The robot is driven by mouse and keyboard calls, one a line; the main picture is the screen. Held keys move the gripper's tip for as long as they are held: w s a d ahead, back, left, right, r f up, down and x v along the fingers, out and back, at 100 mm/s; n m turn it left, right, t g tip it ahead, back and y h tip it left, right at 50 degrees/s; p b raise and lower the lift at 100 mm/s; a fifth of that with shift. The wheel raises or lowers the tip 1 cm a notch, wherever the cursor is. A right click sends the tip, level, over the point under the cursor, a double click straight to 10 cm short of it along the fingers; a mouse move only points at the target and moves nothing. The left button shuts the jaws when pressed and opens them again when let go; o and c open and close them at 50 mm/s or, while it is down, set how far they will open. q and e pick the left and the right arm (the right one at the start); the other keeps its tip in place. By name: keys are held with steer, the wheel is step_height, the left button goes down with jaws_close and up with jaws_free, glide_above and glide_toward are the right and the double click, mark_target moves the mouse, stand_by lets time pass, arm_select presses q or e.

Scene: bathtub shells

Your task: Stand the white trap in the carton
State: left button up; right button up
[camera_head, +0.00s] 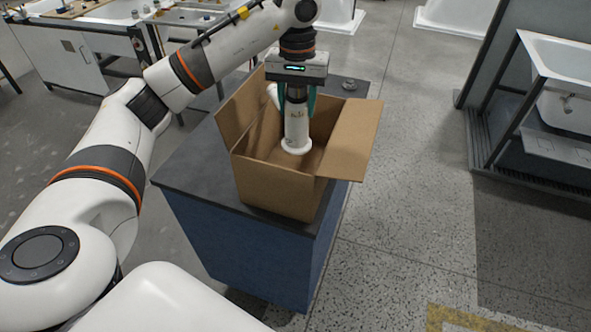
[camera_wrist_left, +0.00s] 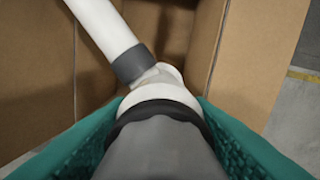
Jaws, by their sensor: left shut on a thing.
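The white trap (camera_head: 297,127) is upright inside the open carton (camera_head: 275,186), with its round white base low in the box. My left gripper (camera_head: 298,98) points down from above with its teal fingers shut on the upper part of the trap. In the left wrist view the teal fingers (camera_wrist_left: 160,130) lie on both sides of the grey and white trap body, and a white side pipe (camera_wrist_left: 103,28) with a grey collar runs up and left from it. I cannot tell whether the base touches the carton floor. My right gripper is not in view.
The carton stands on a dark-topped blue cabinet (camera_head: 185,178) with its flaps spread out. A small metal part (camera_head: 349,85) lies on the top behind it. A rack with a white tub (camera_head: 565,60) stands at right, and benches with basins at upper left. Floor between is clear.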

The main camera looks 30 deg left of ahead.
mark_target(297, 146)
arm_select(q)
step_height(297, 146, down, 12)
steer(key=shift+p, duration=1.15)
step_height(297, 146, down, 5)
steer(key=shift+s+r+p, duration=0.1)
steer(key=shift+r+p, duration=0.05)
steer(key=shift+p, duration=0.35)
steer(key=o, duration=1.4)
steer(key=shift+c, duration=0.2)
